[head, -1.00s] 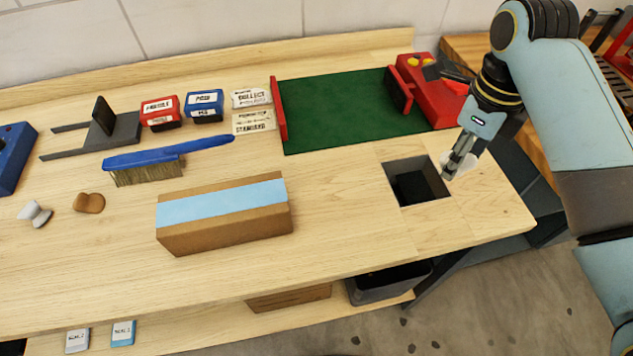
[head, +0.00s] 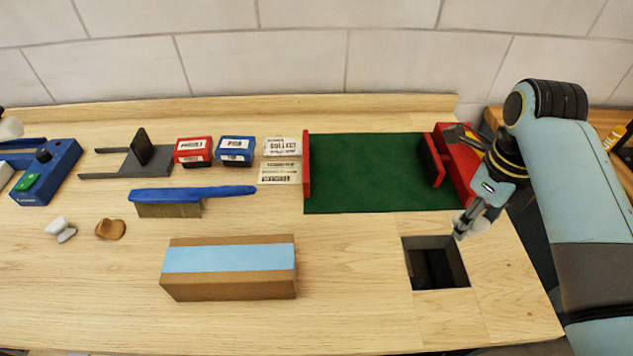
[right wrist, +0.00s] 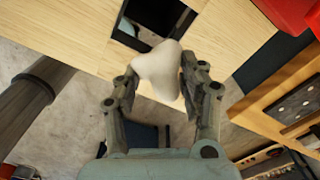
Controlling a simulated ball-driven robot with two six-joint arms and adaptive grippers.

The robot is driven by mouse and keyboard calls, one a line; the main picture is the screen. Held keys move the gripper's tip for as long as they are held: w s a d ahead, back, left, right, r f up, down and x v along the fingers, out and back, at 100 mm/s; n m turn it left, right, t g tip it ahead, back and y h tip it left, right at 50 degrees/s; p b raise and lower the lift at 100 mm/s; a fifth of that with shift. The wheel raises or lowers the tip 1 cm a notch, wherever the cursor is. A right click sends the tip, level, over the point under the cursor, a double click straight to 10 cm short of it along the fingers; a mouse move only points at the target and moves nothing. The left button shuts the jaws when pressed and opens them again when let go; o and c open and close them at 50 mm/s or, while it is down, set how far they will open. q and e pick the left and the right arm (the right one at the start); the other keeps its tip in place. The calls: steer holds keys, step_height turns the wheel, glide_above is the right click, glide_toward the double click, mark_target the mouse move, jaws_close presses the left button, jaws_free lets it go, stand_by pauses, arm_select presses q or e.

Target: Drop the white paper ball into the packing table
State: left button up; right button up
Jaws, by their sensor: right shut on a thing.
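The white paper ball (head: 480,226) is in my right gripper (head: 462,229), partly hidden by the fingers in the head view. In the right wrist view the pale, crumpled ball (right wrist: 158,70) sits between the two fingers of the right gripper (right wrist: 155,85), which is shut on it. The packing table (head: 350,318) is a light wood bench with a square dark-walled opening (head: 436,262) near its right end. The gripper appears by the opening's back right corner; its height above the top is hard to tell. The opening (right wrist: 150,22) also shows beyond the ball. My left gripper is not seen.
A green mat (head: 365,172) with red end pieces lies behind the opening. A cardboard box with a blue strip (head: 228,288) stands to the left.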

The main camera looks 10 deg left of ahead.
steer(key=shift+f, duration=0.7)
steer(key=o, duration=1)
steer(key=shift+r, duration=0.2)
step_height(320, 180, up, 7)
steer(key=shift+r, duration=0.1)
